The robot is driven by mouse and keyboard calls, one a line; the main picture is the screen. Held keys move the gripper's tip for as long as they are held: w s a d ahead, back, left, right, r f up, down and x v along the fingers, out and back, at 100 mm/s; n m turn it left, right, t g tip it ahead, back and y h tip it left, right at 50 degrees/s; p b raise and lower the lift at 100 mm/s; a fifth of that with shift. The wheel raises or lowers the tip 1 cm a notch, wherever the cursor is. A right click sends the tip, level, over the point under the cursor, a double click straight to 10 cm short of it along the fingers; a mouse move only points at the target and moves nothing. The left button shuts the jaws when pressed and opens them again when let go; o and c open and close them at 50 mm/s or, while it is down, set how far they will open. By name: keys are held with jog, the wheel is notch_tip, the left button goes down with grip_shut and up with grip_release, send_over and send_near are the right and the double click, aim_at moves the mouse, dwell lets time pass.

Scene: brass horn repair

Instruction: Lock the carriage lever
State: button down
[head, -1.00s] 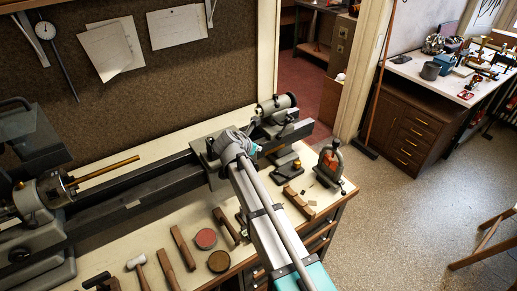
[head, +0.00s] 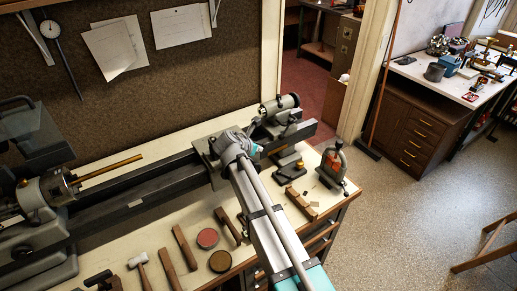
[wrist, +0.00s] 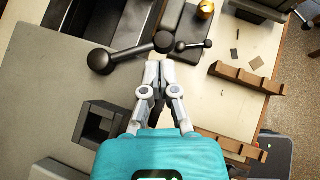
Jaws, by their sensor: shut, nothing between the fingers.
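In the wrist view a dark lever with a large ball (wrist: 100,61) at its left end runs to a smaller knob (wrist: 164,42) at its right, beside the lathe bed. I take it for the carriage lever. My gripper (wrist: 156,66) is shut and empty, its fingertips just below the lever's right part; I cannot tell whether they touch. A second, smaller dark lever (wrist: 196,45) lies just right of it. In the head view my arm reaches over the lathe carriage (head: 212,150) and hides the lever and most of my gripper.
The lathe bed (head: 125,205) runs along the bench, with a tailstock (head: 280,112) at its right end. Wooden blocks, a mallet (head: 139,262) and two round tins lie in front. A dark square-holed block (wrist: 98,122) stands left of my gripper. A wooden rack (wrist: 240,78) is at right.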

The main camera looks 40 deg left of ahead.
jog(key=shift+s, duration=0.2)
dwell(0.4)
